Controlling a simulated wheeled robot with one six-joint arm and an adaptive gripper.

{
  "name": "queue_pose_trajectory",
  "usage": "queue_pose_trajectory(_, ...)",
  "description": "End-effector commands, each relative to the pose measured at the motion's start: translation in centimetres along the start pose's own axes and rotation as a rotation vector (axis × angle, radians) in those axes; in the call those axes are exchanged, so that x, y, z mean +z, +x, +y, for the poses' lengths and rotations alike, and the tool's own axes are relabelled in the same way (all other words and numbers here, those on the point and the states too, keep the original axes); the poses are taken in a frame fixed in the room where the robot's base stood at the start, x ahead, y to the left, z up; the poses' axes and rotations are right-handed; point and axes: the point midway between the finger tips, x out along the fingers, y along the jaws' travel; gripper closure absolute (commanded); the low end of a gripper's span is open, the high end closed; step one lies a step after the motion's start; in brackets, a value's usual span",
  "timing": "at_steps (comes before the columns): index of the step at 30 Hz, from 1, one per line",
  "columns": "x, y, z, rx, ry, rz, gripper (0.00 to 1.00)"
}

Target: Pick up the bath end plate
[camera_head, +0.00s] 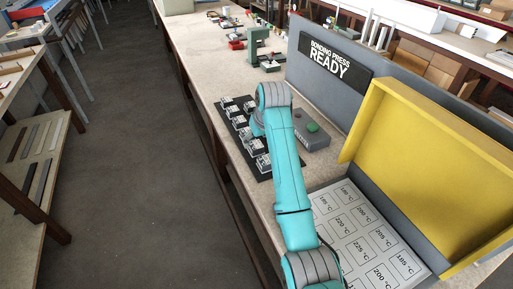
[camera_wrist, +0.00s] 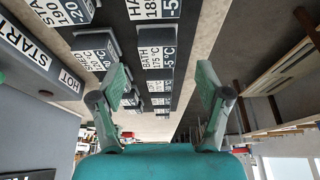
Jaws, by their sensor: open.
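The bath end plate (camera_wrist: 156,57) is a small dark block with a white label reading BATH, 175 °C and -5 °C. It sits on a black strip near the middle of the wrist view. My gripper (camera_wrist: 164,84) is open and empty. Its two teal fingers stand apart, and in the picture the bath block lies between and above them, with no contact visible. In the head view my arm reaches over the black mat, and the gripper is hidden behind it. I cannot tell there which block is the bath one.
Several similar labelled blocks stand close by on the black mat (camera_head: 226,107). A grey box with a green button (camera_head: 312,127) is right of the mat. A yellow press cover (camera_head: 425,150) stands over a plate of temperature labels (camera_head: 345,215). The floor on the left is clear.

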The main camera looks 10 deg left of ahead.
Motion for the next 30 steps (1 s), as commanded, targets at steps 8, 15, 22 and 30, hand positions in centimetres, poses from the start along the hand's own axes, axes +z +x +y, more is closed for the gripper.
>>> queue_pose_trajectory(8, -0.3, 3.1, 0.3, 0.000, 0.001, -0.002, 0.24)
queue_pose_trajectory(15, -0.3, 5.2, 0.3, 0.000, 0.000, 0.000, 0.24)
queue_pose_trajectory(22, -0.3, 5.3, 0.3, 0.000, 0.000, 0.001, 0.24)
queue_pose_trajectory(30, -0.3, 5.3, 0.3, 0.000, 0.000, 0.001, 0.85)
